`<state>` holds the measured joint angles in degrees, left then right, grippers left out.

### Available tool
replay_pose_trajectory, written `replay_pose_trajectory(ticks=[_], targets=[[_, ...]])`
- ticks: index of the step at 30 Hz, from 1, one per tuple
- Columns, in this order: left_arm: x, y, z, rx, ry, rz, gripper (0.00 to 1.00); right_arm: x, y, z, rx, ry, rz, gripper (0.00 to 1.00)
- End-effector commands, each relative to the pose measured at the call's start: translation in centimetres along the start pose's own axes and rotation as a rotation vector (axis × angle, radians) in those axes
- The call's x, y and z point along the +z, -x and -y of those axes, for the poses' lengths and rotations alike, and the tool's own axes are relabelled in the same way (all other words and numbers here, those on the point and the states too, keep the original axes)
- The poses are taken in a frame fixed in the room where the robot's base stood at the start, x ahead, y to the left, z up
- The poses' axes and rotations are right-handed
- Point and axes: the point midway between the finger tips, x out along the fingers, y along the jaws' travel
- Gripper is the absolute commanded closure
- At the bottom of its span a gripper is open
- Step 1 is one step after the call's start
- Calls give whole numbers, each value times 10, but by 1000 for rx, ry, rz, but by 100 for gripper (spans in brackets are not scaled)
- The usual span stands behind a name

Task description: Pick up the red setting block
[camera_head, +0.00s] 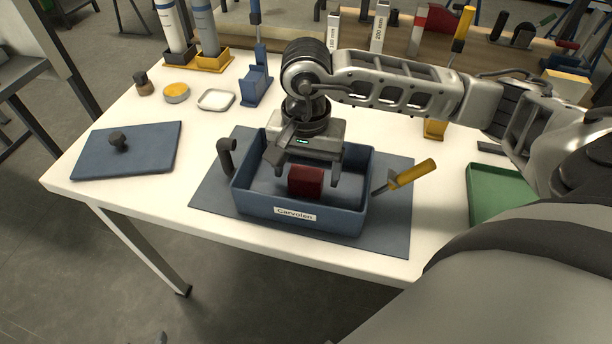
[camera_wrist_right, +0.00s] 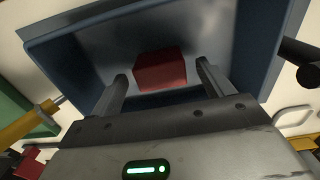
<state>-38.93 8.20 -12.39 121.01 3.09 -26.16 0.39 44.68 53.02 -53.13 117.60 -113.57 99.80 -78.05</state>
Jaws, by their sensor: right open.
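The red setting block (camera_head: 306,181) lies inside the blue open box labelled "Carvolen" (camera_head: 345,222), near its front wall. My right gripper (camera_head: 306,178) reaches down into the box from above, open, with one finger to each side of the block. In the right wrist view the block (camera_wrist_right: 160,71) shows between and just beyond the two fingertips (camera_wrist_right: 161,72). Gaps show between the block and both fingers. My left gripper is not in view.
The box stands on a blue-grey mat (camera_head: 392,235). A blue lid with a knob (camera_head: 150,158) lies left. A green tray (camera_head: 492,190) is at right.

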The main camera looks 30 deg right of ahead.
Motion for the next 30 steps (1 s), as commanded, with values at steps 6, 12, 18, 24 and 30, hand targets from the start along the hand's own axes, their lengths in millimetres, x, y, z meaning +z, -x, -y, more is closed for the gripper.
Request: replay_pose_trajectory(ticks=[6, 12, 18, 24, 30], targets=[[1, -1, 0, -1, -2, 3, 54, 0, -15, 0, 0, 0, 0, 20], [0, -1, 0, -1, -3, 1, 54, 0, -15, 0, -1, 0, 0, 31], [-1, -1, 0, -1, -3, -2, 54, 0, -14, 0, -1, 0, 0, 74], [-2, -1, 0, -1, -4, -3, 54, 0, -14, 1, -2, 0, -1, 74], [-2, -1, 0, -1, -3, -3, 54, -1, -5, 1, -5, 0, -1, 74]])
